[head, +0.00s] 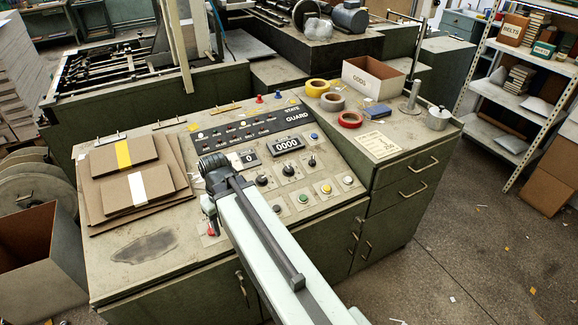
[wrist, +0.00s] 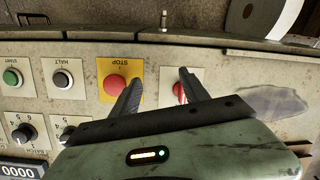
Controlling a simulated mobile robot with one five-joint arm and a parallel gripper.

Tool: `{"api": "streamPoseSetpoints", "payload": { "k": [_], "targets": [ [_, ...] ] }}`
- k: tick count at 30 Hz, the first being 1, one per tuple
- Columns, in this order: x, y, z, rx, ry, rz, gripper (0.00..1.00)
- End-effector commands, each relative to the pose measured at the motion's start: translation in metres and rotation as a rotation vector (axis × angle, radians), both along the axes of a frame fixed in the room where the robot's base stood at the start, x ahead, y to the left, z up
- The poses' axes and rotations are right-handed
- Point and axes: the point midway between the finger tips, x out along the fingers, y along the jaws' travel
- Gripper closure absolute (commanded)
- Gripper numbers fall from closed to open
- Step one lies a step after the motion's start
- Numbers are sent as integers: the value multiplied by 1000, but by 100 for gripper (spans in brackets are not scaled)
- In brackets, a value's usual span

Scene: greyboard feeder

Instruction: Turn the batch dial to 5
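In the wrist view, a dark dial (wrist: 22,133) with numbers around it sits at the lower left by a label that appears to read BATCH. Its pointer setting is too small to read. A second dark knob (wrist: 68,133) is beside it, partly cut off by my gripper body. In the head view, several dark dials (head: 288,170) stand on the sloped panel; I cannot tell which is the batch dial. My gripper (wrist: 156,83) is open and empty, away from the dials. Its fingers straddle the space between the red STOP button (wrist: 116,88) and another red control (wrist: 179,92).
The panel carries a counter display (head: 287,144) reading 0000, a small display (head: 248,157) reading 0, and push buttons such as a green one (head: 303,198). Cardboard sheets (head: 135,172) lie left of the panel. Tape rolls (head: 332,101) and an open box (head: 372,78) stand behind right.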

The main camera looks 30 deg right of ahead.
Motion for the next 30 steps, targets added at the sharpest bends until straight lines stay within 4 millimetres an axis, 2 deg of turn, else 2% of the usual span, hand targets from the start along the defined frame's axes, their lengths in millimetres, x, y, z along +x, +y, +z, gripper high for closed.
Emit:
{"api": "streamPoseSetpoints", "payload": {
  "k": [1, 5, 8, 9, 12, 15, 18, 22, 26, 30],
  "targets": [
    [16, -19, 18, 4, -14, 78, 47],
    [48, -77, 29, 6, -61, 384, 47],
    [70, -135, 43, -12, -107, 661, 47],
    [78, -160, 48, -25, -126, 776, 47],
    [90, -222, 61, -68, -167, 1051, 47],
    [95, -274, 70, -117, -193, 1281, 47],
    [96, -309, 76, -159, -206, 1439, 47],
    [95, -327, 77, -183, -209, 1534, 47],
    [94, -327, 76, -186, -210, 1547, 47],
    [96, -328, 65, -185, -209, 1545, 47]
  ]
}}
